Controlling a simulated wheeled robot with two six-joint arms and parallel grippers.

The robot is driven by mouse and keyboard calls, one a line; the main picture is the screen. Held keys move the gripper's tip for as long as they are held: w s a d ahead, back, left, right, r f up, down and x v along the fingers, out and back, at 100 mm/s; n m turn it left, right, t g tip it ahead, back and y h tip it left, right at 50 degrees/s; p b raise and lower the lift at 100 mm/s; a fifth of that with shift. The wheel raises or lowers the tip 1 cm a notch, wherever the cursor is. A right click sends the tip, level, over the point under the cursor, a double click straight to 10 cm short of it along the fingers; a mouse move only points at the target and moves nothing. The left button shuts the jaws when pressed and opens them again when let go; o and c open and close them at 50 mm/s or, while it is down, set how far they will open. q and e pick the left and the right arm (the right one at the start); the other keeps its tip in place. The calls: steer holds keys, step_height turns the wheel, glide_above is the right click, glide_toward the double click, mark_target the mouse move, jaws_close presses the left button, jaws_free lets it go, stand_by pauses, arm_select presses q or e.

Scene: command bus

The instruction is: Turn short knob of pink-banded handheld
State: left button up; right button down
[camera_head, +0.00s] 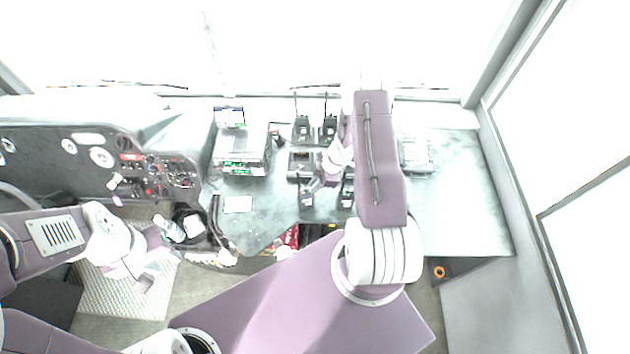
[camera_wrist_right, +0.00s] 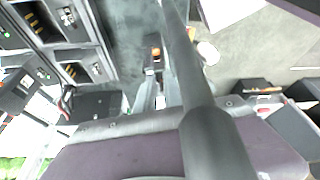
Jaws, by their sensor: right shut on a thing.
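Several black handheld radios stand at the middle of the desk: two at the back (camera_head: 302,128) (camera_head: 328,128) with tall antennas, two nearer the front (camera_head: 306,198) (camera_head: 347,194). My right gripper (camera_head: 315,185) is at the front-left handheld, partly hidden by its own wrist. In the right wrist view its fingers (camera_wrist_right: 158,95) are closed on a small part, seemingly the short knob; a dark piece with an orange mark (camera_wrist_right: 155,58) lies just beyond them. I cannot make out a pink band. My left gripper (camera_head: 144,282) hangs over the floor at left, away from the desk; its jaw gap is unclear.
A thick dark rod (camera_wrist_right: 205,115) crosses close in front of the right wrist camera. A black charger (camera_head: 303,162) stands among the handhelds. A device with a screen (camera_head: 240,152) is to the left, a pale keypad unit (camera_head: 415,155) to the right.

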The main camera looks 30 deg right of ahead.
steer(key=shift+a+r+n+p, duration=0.1)
steer(key=shift+r+n+p, duration=0.35)
steer(key=shift+p, duration=0.65)
steer(key=shift+f+n, duration=0.25)
steer(key=shift+f, duration=0.05)
steer(key=shift+f+g, duration=0.15)
steer(key=shift+g, duration=0.15)
steer(key=c, duration=1.5)
jaws_free()
steer(key=shift+o, duration=0.2)
steer(key=b+v, duration=0.1)
steer(key=v, duration=0.8)
